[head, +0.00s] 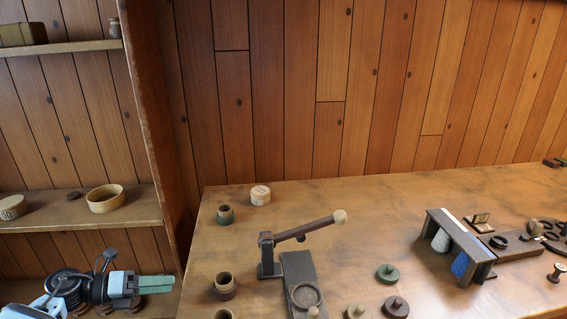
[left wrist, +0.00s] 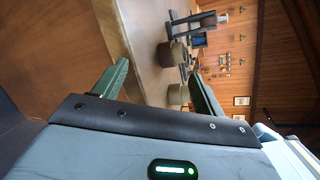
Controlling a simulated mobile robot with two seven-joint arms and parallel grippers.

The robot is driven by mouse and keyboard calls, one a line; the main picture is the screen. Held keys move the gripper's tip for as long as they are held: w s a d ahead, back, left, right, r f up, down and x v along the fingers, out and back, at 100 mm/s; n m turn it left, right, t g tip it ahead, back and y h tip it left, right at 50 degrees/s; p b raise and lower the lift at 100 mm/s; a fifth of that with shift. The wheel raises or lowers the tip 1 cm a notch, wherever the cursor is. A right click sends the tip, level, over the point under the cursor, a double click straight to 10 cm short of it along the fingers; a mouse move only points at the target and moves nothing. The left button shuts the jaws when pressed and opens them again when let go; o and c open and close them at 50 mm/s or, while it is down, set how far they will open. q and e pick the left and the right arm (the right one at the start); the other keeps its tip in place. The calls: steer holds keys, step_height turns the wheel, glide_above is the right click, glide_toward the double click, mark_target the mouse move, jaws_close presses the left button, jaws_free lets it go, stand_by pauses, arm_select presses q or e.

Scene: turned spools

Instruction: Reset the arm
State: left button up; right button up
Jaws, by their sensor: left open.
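My left gripper (head: 168,285) is at the lower left in the head view, in front of the shelf unit and left of the table. Its teal fingers point right and hold nothing that I can see. In the left wrist view the gripper (left wrist: 160,76) has its two green fingers spread wide with nothing between them. My right gripper is not in view. On the table, a dark stand carries a lever arm (head: 305,230) with a pale knob, tilted up to the right. Its grey base plate (head: 299,268) has a round ring near the front.
The wooden table (head: 370,215) bears several turned pieces, including a green disc (head: 387,274), a brown cup (head: 224,286) and a pale round block (head: 260,195). A dark bench-like frame (head: 455,243) stands right. The shelf (head: 90,215) holds a round wooden box (head: 106,199).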

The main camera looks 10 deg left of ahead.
arm_select(q)
steer(key=w+a+r+n+t+y, duration=0.8)
steer(key=a+n+t, duration=0.25)
steer(key=n, duration=0.55)
steer(key=a+f+n+g+y, duration=0.3)
steer(key=a+f+n+y, duration=0.55)
steer(key=n, duration=0.65)
steer(key=s+d+f+g+h, duration=0.4)
steer(key=s+d+f, duration=1.5)
steer(key=f, duration=0.2)
steer(key=s+d+n+g+p, duration=0.1)
steer(key=s+d, duration=0.6)
steer(key=s, duration=0.4)
steer(key=s+d+r+n+g+h+p, duration=0.1)
steer(key=s+d+n, duration=0.1)
steer(key=s+d, duration=0.5)
steer(key=shift+s+r, duration=0.15)
steer(key=shift+s, duration=2)
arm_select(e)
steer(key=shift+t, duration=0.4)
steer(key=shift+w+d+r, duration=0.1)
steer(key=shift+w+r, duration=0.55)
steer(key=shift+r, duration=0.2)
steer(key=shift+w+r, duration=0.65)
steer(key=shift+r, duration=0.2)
